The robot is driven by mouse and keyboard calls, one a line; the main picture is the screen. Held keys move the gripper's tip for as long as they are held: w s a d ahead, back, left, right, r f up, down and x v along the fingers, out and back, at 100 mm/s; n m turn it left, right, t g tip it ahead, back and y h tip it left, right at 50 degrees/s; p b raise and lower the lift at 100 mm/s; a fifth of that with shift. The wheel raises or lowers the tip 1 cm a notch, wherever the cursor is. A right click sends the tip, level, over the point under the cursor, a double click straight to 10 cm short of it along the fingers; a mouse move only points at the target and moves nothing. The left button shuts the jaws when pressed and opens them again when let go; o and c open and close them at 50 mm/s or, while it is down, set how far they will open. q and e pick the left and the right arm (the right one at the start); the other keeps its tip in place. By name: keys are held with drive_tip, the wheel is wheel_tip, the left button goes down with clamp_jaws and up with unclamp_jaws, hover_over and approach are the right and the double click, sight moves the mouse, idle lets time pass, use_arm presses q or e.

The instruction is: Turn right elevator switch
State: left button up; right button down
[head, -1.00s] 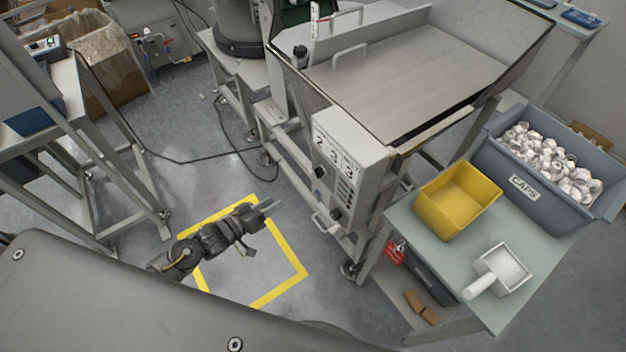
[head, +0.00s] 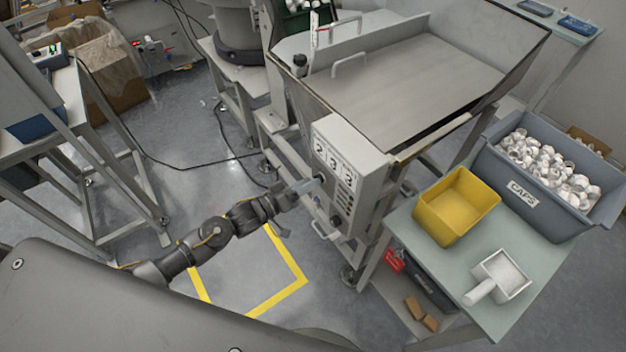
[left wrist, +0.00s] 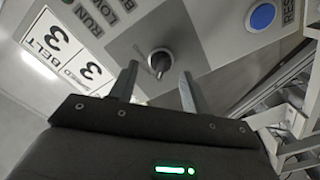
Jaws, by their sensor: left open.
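The control box (head: 360,160) is on the front of the grey hopper machine, with number labels, small buttons and dark knobs. My left gripper (head: 314,186) is at the box's left face, its fingers pointing at it. In the left wrist view a black rotary switch (left wrist: 160,62) on the grey panel lies ahead of and between the two open fingers. The fingers appear apart from it, and contact cannot be told. In the head view my gripper hides the upper knob; a lower knob (head: 336,220) stays visible. My right gripper is out of view.
Right of the machine, a table (head: 415,255) holds a yellow bin (head: 440,222), a white scoop (head: 503,277) and a grey caps bin (head: 550,215).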

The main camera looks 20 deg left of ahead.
use_arm(q)
drive_tip(key=shift+x, duration=0.9)
drive_tip(key=shift+c, duration=0.2)
drive_tip(key=c, duration=0.9)
drive_tip(key=shift+c, duration=0.2)
